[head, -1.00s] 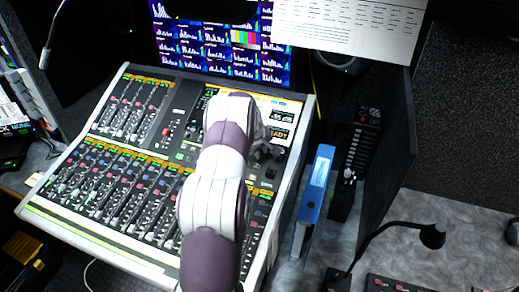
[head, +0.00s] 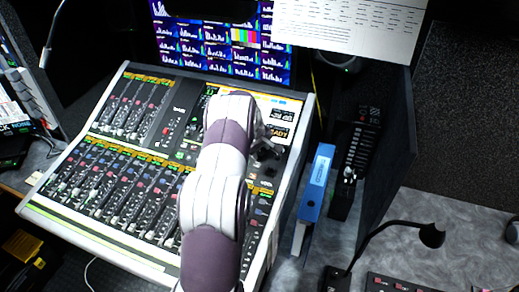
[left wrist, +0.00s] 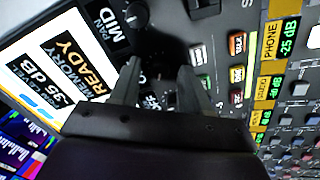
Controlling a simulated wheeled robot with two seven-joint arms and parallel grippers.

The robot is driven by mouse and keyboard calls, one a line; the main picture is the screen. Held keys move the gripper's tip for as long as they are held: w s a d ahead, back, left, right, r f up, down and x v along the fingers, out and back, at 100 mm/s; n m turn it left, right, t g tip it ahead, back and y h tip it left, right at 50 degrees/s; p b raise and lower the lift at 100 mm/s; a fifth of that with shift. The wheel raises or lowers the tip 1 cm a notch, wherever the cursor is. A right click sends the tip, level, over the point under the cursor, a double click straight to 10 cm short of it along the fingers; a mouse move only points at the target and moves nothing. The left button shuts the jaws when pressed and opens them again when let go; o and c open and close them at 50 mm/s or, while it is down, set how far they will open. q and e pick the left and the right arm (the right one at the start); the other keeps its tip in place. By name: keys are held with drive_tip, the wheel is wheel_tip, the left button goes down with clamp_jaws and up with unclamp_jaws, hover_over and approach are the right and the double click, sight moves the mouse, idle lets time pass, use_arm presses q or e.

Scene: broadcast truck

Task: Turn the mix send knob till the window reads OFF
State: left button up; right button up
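The mixing console (head: 75,225) fills the left and middle of the head view. My left arm reaches over it, with the left gripper (head: 264,150) low over its upper right part. In the left wrist view the two fingers of this gripper (left wrist: 160,72) stand apart, pointing at the panel. Between them is a dark, shadowed patch; I cannot tell whether they touch a knob there. Small letters like "FF" (left wrist: 152,103) show between the fingers, partly hidden. A display (left wrist: 60,70) beside them reads "-35 dB" and "MEMORY READY". My right gripper is not in view.
A knob labelled PAN MID (left wrist: 135,14) and several lit buttons (left wrist: 236,44) lie close to the fingers. A blue binder (head: 316,185) stands right of the console. A gooseneck lamp or microphone (head: 431,236) and a monitor (head: 215,45) are nearby.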

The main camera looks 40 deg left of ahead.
use_arm(q)
drive_tip(key=shift+r, duration=0.1)
drive_tip(key=b+v, duration=0.2)
drive_tip(key=v, duration=1)
drive_tip(key=shift+r, duration=0.2)
drive_tip(key=shift+s+d, duration=0.1)
drive_tip(key=s+d+f+m+g, duration=0.1)
drive_tip(key=s+d+m, duration=0.7)
drive_tip(key=d, duration=0.5)
drive_tip(key=s+d+f+m+g+h, duration=0.1)
drive_tip(key=s+d+m+g, duration=0.1)
drive_tip(key=s+d+m, duration=0.5)
drive_tip(key=s+d, duration=0.6)
drive_tip(key=d, duration=0.1)
drive_tip(key=shift+d+f+m, duration=0.2)
drive_tip(key=shift+f+m, duration=0.1)
drive_tip(key=shift+m, duration=0.1)
drive_tip(key=shift+s, duration=0.1)
